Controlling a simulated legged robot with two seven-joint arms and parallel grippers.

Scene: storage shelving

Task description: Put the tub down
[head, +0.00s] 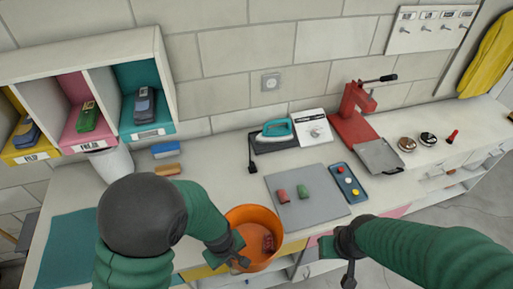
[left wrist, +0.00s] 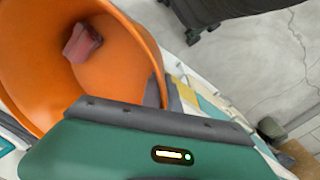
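The orange tub (head: 252,222) is at the front edge of the counter in the head view, with a small red block (head: 268,243) inside it. My left gripper (head: 240,260) is at the tub's near left rim and appears shut on it. In the left wrist view the tub (left wrist: 122,62) fills the upper left, its rim running in at the gripper (left wrist: 165,95); the red block (left wrist: 82,43) lies inside. The tub's underside is hidden, so I cannot tell whether it touches the counter. My right gripper (head: 348,272) is right of the tub, apart from it; its fingers are unclear.
A grey mat (head: 295,212) with a red and a green block lies behind the tub, beside a blue button panel (head: 347,183). A teal iron (head: 275,130) and a red press (head: 355,110) stand farther back. A teal mat (head: 65,245) lies at left, largely clear.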

